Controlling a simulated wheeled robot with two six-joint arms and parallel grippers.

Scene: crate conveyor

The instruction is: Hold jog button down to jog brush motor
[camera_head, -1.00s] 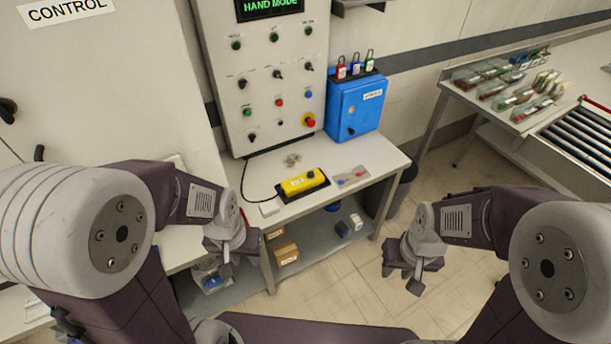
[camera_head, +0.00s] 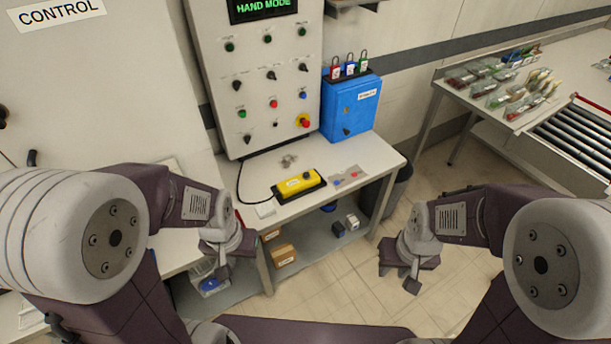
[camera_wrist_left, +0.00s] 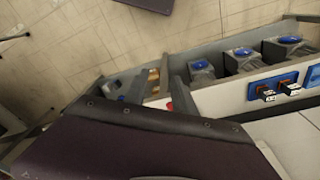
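A yellow control box (camera_head: 298,184) with a dark button at its right end lies on the bench, with a cable running from it. I cannot read which control is the jog button. The upright control panel (camera_head: 253,72) behind has several buttons and knobs under a "HAND MODE" display (camera_head: 264,6). My left gripper (camera_head: 214,262) hangs at the bench's front left, short of the yellow box; its fingers look apart and empty, also in the left wrist view (camera_wrist_left: 160,92). My right gripper (camera_head: 398,277) hangs over the floor right of the bench, fingers apart and empty. The brush motor cannot be made out.
The bench (camera_head: 372,155) also holds a flat bag with red and blue parts (camera_head: 346,179). A blue box (camera_head: 350,108) with padlocks on top stands at its back right. Lower down is a shelf with boxes. A roller conveyor (camera_head: 570,140) is at the right, beside bagged items.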

